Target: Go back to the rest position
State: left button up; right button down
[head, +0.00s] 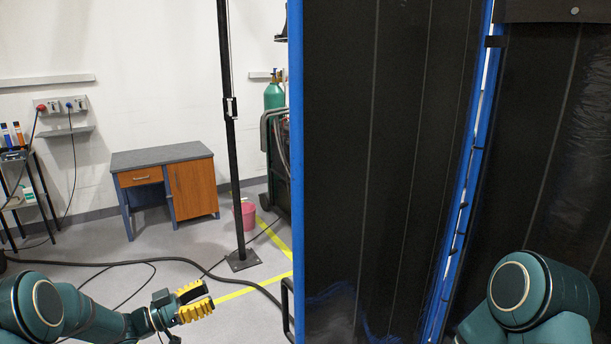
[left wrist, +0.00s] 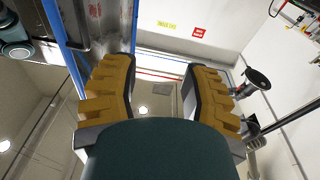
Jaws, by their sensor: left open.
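My left gripper (head: 194,301) shows at the lower left of the head view, on the arm coming in from the left. Its yellow ribbed fingers are apart with nothing between them. In the left wrist view the two yellow fingers of the left gripper (left wrist: 161,85) stand wide apart, with only wall and ceiling behind the gap. My right arm shows at the lower right of the head view, but its gripper is out of the picture.
A dark welding curtain (head: 390,150) on a blue frame (head: 296,170) fills the right half. A desk (head: 165,180), a black pole (head: 230,130), a pink bucket (head: 246,214) and a green gas cylinder (head: 274,97) stand behind. Cables (head: 100,264) lie on the floor.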

pick_arm(q)
jog(key=s+d+f+n+t+y, duration=0.1)
jog(key=d+f+n+y, duration=0.2)
jog(key=f+n+y, duration=0.15)
jog(key=s+d+f+n+y, duration=0.1)
jog(key=d+f+n+y, duration=0.15)
jog(key=f, duration=0.35)
jog(key=s+d+f+n+t+y, duration=0.1)
jog(key=s+d+f+n+y, duration=0.1)
jog(key=f+n+y, duration=0.3)
jog(key=s+d+f+g, duration=0.2)
jog(key=s+f+g, duration=0.1)
jog(key=s, duration=0.4)
jog(key=s+d+f+g+b, duration=0.1)
jog(key=s+d+f+g, duration=0.1)
jog(key=s, duration=0.6)
jog(key=s+d+f+n+g+y, duration=0.1)
jog(key=s+f+g, duration=0.3)
jog(key=s, duration=0.4)
jog(key=shift+s+d+f+g, duration=0.25)
jog(key=shift+d+f+g, duration=0.15)
jog(key=shift+d+f, duration=0.2)
